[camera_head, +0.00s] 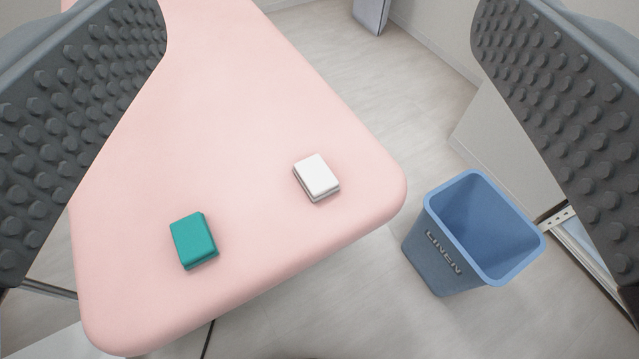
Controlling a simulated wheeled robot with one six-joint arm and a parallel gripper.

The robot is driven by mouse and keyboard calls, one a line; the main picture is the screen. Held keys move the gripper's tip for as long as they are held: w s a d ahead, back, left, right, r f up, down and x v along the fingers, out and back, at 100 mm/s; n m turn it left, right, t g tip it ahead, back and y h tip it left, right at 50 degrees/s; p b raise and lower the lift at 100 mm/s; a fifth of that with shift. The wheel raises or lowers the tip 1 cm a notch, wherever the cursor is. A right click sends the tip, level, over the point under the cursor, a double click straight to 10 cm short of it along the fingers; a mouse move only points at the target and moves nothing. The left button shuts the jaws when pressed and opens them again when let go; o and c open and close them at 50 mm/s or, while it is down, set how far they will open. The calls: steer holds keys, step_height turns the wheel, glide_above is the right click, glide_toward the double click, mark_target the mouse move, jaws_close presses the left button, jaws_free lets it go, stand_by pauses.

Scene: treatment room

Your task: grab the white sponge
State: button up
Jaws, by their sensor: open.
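The white sponge (317,176) is a small white block with a greyish lower layer. It lies flat on the pink padded table (230,110), near its right front corner. My gripper (320,125) shows as two dark studded fingers at the left and right edges of the view. The fingers are wide apart with nothing between them. The sponge lies below and beyond them, around the middle of the picture, untouched.
A teal block (193,241) lies on the table to the left of the white sponge. A blue bin marked LINEN (444,255) stands on the floor right of the table corner. The table around the sponge is clear.

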steer(key=w+f+n+g, duration=0.3)
steer(key=w+f+g, duration=0.55)
steer(key=w, duration=0.55)
steer(key=n+g, duration=0.3)
steer(key=g, duration=0.5)
glide_above(316, 173)
step_height(316, 173, down, 13)
steer(key=f, duration=1.2)
steer(key=shift+d, duration=0.2)
steer(key=shift+a+f, duration=0.2)
steer(key=shift+f, duration=2.35)
steer(key=c, duration=1.1)
